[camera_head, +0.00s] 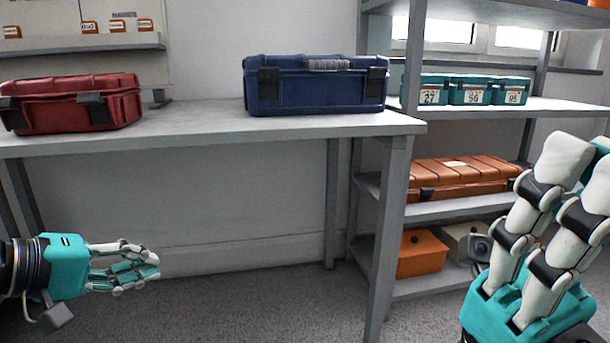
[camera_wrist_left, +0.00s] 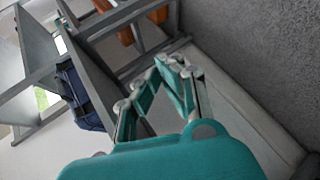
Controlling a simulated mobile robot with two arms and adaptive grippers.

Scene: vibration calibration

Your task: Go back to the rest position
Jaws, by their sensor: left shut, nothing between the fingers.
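My left gripper (camera_head: 155,268) is low at the left in the head view, below the table's front edge. It has a teal palm and white-and-grey jointed fingers pointing right. Its fingers are shut with nothing between them. In the left wrist view the fingers of the left gripper (camera_wrist_left: 172,65) come together ahead of the teal palm. My right gripper (camera_head: 580,165) is large and close at the lower right in the head view, its white fingers pointing up from a teal palm. Part of it is cut off by the frame edge, and no held object shows.
A red case (camera_head: 75,108) and a blue case (camera_head: 315,90) stand on the grey table (camera_head: 215,125). The shelf unit (camera_head: 445,208) at right holds teal boxes (camera_head: 470,90), an orange-brown case (camera_head: 465,178) and an orange box (camera_head: 420,255). The floor under the table is clear.

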